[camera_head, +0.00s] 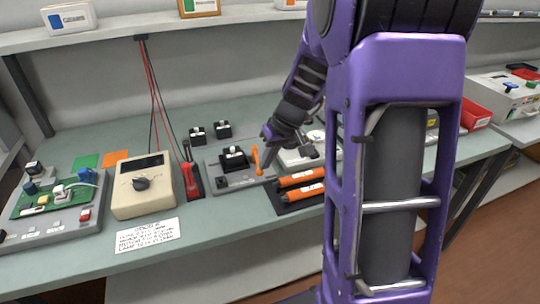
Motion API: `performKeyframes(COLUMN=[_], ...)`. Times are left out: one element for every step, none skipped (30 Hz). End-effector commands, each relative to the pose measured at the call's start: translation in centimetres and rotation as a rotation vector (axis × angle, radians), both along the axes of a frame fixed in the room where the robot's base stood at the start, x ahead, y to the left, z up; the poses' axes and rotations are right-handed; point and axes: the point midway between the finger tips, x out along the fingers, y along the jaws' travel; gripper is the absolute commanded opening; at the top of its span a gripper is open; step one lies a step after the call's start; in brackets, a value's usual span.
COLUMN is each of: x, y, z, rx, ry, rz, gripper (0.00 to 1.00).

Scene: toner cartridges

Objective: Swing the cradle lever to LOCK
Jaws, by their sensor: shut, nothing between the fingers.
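The cradle (222,181) is a grey base on the bench with a black block (235,158) seated on it. The orange cradle lever (256,160) stands up at the cradle's right side. Any LOCK marking is too small to read.
Orange and black cartridges (300,187) lie on a dark mat right of the cradle. Two black blocks (198,136) sit behind. My purple arm hides much of the right side.

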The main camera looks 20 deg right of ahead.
Motion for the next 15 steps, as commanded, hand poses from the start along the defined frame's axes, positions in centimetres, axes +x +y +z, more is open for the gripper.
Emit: performKeyframes(x=[0.0,0.0,0.0,-0.01,0.0,-0.01,-0.01,-0.01,-0.01,-0.02,-0.03,-0.05,-0.05,-0.04,-0.03], y=[0.01,0.01,0.01,0.02,0.01,0.01,0.02,0.04,0.08,0.12,0.19,0.3,0.4,0.49,0.58], z=[0.0,0.0,0.01,0.01,0.01,0.02,0.02,0.03,0.05,0.05,0.06,0.07,0.09,0.09,0.09], rx=[0.0,0.0,0.0,0.0,0.0,0.0,0.0,0.0,0.0,0.0,0.0,0.001,0.0,0.0,0.001], ry=[0.0,0.0,0.0,0.0,0.0,0.0,0.0,0.0,0.001,0.0,0.0,0.001,0.002,0.001,0.0], rz=[0.0,0.0,0.0,0.0,0.0,0.0,0.0,-0.001,-0.004,-0.006,-0.012,-0.02,-0.027,-0.034,-0.045], gripper=[0.0,0.0,0.0,0.0,0.0,0.0,0.0,0.0,0.0,0.0,0.0,0.0,0.0,0.0,0.0])
